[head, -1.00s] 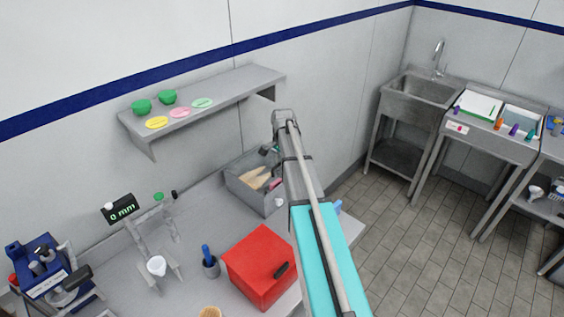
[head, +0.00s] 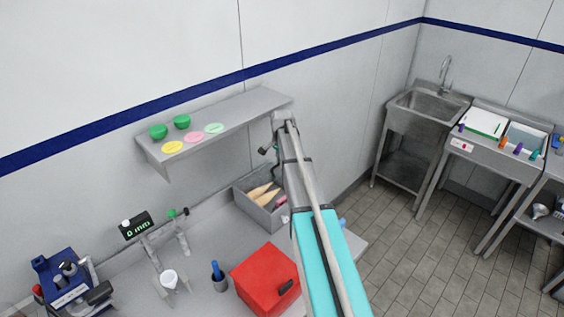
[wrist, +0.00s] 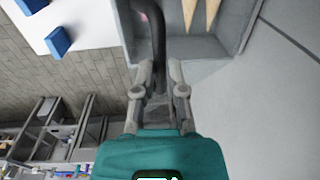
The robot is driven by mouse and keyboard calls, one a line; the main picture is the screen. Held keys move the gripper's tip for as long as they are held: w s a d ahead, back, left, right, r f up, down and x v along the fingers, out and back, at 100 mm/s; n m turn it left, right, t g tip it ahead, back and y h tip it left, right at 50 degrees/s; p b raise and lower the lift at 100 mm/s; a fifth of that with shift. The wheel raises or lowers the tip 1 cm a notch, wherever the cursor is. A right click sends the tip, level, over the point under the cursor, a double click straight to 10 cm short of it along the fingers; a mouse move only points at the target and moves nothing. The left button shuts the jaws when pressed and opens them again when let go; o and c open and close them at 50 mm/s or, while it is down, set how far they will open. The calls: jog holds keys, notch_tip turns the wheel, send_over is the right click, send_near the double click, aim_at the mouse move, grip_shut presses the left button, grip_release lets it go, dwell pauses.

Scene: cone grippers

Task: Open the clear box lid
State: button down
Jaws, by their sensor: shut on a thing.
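A grey open-topped box (head: 262,212) holding tan cones (head: 262,190) stands on the bench against the wall. In the wrist view, its wall (wrist: 205,48) and the cones (wrist: 203,14) show at the top. My gripper (wrist: 157,75) is shut on a dark curved bar (wrist: 154,30), which runs up out of the picture beside the box. Whether the bar belongs to the lid I cannot tell. A clear lid cannot be made out in either view. In the head view, my arm covers the box's right side, and the gripper's fingers cannot be made out.
A red box (head: 262,275) and a cup with a blue tool (head: 218,277) stand nearer on the bench. A wall shelf (head: 215,128) with green bowls and coloured discs hangs above. Blue blocks (wrist: 57,40) lie on a white surface in the wrist view. Floor is open at right.

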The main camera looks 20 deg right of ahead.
jog(key=shift+w+a, duration=0.2)
jog(key=shift+w, duration=0.05)
jog(key=c, duration=1.1)
grip_release()
jog(key=o, duration=0.4)
jog(key=shift+w+f, duration=0.2)
jog(key=shift+w, duration=0.05)
